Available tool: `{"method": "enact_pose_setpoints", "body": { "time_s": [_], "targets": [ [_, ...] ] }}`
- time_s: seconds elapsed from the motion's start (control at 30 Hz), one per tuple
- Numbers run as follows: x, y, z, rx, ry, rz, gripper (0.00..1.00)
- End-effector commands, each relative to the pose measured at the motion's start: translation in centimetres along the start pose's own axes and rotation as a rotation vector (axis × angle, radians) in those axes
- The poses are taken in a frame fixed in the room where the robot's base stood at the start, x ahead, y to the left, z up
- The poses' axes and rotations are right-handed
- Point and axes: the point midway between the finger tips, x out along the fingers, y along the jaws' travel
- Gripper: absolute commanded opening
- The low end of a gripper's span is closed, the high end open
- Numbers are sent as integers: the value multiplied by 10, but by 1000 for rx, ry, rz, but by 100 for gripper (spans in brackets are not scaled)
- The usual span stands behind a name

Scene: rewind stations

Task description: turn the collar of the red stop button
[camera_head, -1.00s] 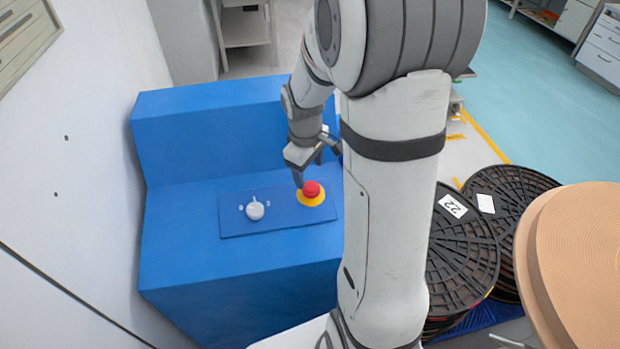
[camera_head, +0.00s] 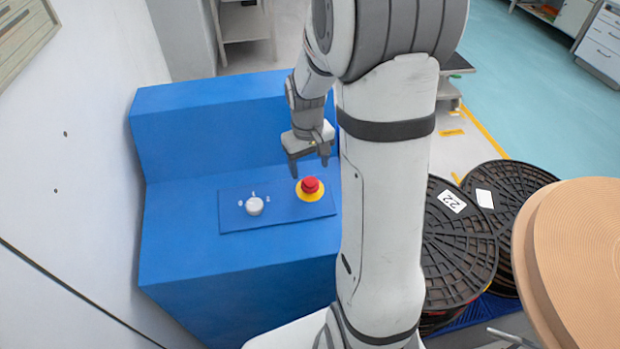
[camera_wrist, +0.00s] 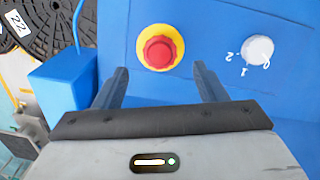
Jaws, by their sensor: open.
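The red stop button (camera_head: 310,185) sits on a yellow ring (camera_head: 311,196) on the blue panel plate (camera_head: 285,214). It also shows in the wrist view (camera_wrist: 158,52), ahead of the fingers and roughly between their lines. My gripper (camera_head: 309,168) is open and empty. In the head view it hangs just behind and above the button, with its fingers pointing down. In the wrist view the two dark fingers (camera_wrist: 160,80) are apart, and neither is seen touching the button.
A white rotary knob (camera_head: 254,206) with marks around it stands left of the button; it also shows in the wrist view (camera_wrist: 260,48). The blue console's raised back (camera_head: 200,135) is behind the panel. Black reels (camera_head: 455,250) and a tan roll (camera_head: 580,250) stand to the right.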

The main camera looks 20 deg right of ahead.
Motion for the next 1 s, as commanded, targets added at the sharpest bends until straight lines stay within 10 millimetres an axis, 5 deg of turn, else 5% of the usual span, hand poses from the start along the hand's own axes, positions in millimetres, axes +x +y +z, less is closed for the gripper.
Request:
{"method": "enact_pose_setpoints", "body": {
  "time_s": [0.4, 0.77, 1.0],
  "targets": [
    [58, 0, 1, -4, -3, 0, 65],
    [63, -1, 0, -6, 0, 0, 65],
    [63, -1, 0, -6, -1, 0, 45]
  ]
}}
